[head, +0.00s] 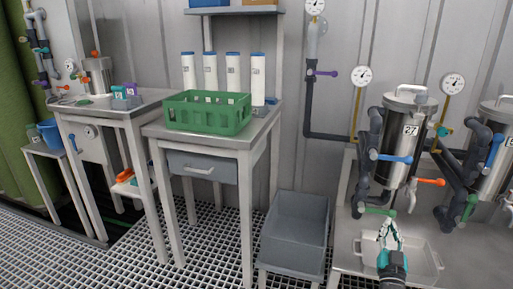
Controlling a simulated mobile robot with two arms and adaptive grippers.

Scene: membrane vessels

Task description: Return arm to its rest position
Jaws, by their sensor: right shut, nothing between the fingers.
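My right gripper (388,232) shows at the lower right, over the white tray (428,262) below the steel vessel marked 27 (408,140). Its fingers are shut with nothing between them. The fingertips are close to the green-handled valve (379,211) under the vessel; I cannot tell whether they touch it. My left gripper and its arm are not in the view.
A grey open bin (297,232) stands left of the tray. Pipes and coloured valve handles (431,181) crowd the vessels. The grating floor (215,260) is clear.

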